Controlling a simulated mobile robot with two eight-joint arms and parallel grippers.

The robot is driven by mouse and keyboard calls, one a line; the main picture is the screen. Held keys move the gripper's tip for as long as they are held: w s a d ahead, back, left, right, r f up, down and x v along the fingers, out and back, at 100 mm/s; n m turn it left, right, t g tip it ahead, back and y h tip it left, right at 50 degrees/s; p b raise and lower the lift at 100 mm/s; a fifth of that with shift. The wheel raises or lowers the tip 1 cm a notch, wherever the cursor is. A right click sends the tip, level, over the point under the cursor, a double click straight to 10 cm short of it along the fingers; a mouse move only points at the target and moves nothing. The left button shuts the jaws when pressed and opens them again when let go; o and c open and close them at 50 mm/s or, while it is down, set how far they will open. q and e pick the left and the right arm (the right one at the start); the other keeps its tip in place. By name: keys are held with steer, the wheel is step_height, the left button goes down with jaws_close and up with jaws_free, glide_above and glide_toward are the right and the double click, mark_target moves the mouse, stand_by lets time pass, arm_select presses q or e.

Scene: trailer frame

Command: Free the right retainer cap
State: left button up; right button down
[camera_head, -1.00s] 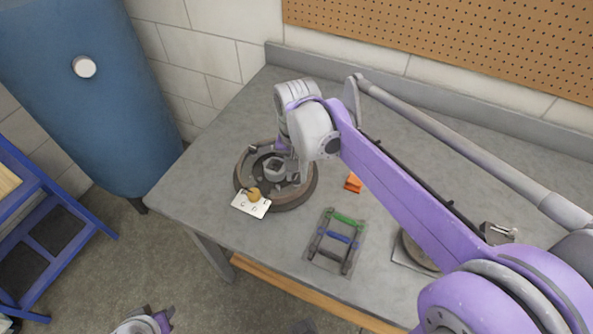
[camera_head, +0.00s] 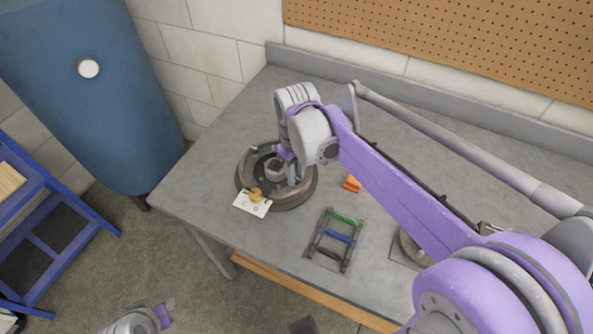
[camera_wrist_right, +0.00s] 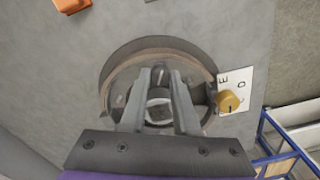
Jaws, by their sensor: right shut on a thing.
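A round brown-rimmed brake drum assembly (camera_head: 305,198) lies on the grey table; it also shows in the right wrist view (camera_wrist_right: 117,72). My right gripper (camera_wrist_right: 160,74) reaches down over the drum, its two fingers close together at the tips. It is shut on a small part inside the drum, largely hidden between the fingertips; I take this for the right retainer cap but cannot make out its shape. A grey square-topped hub (camera_wrist_right: 159,97) shows between the fingers. In the head view the right wrist covers part of the drum. Part of my left arm shows at the bottom left; its fingers are unclear.
A white lettered card (camera_head: 244,203) with a brass knob (camera_head: 256,194) sits at the drum's front left edge. An orange block (camera_head: 352,182) and a tray with green, blue and dark bars (camera_head: 318,254) lie to the right. The table's left end is clear.

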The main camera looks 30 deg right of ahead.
steer(key=n, duration=0.5)
steer(key=shift+n+p, duration=0.3)
steer(key=shift+n, duration=0.1)
stand_by(0.4)
steer(key=c, duration=0.6)
jaws_free()
steer(key=shift+c, duration=0.2)
step_height(320, 180, up, 11)
steer(key=shift+p, duration=0.45)
steer(key=shift+f, duration=0.1)
